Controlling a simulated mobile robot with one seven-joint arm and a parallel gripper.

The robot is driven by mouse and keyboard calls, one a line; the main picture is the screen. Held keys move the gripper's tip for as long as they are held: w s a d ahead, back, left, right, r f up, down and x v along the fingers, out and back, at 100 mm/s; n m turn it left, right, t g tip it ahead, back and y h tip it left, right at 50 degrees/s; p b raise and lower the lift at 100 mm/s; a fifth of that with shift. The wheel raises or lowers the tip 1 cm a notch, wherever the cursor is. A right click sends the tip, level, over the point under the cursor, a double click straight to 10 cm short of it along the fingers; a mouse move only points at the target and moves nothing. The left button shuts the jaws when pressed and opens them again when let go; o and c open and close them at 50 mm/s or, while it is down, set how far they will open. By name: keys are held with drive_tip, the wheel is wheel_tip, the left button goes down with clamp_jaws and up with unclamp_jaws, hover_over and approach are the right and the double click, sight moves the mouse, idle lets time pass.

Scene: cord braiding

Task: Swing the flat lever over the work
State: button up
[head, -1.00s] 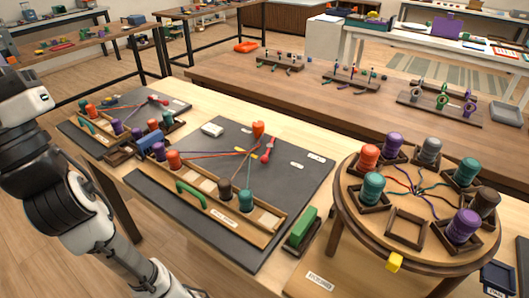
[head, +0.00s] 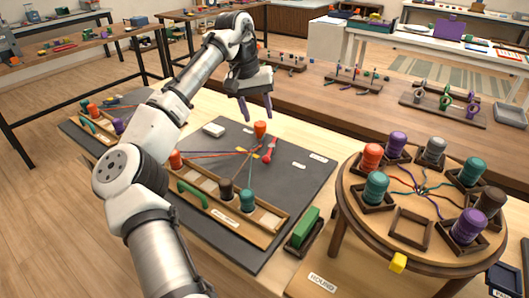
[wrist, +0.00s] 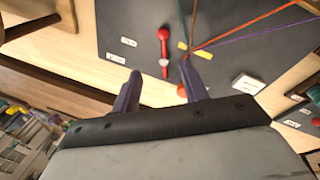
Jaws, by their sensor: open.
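A red lever (head: 268,151) with a rounded end lies on the dark board (head: 310,172), near where the coloured cords meet. It also shows in the wrist view (wrist: 163,42), with a pale round piece at its lower end. A yellow piece (head: 243,153) lies beside the cords. I cannot read which lever is the flat one. My gripper (head: 256,113) is open and empty, above the far part of the board, near the orange spool (head: 260,129). In the wrist view my two purple fingers (wrist: 161,72) point towards the red lever, apart from it.
A wooden rack (head: 250,228) with spools and a green handle (head: 192,194) runs along the board's near edge. A green block (head: 306,224) stands right of it. A round stand (head: 420,180) with several spools is at the right. Cords cross the board.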

sight(265, 156)
drive_tip(key=shift+g, duration=0.3)
drive_tip(key=x, duration=0.9)
drive_tip(key=a+p+x, duration=0.1)
drive_tip(key=x, duration=0.4)
drive_tip(key=shift+s, duration=0.25)
clamp_jaws()
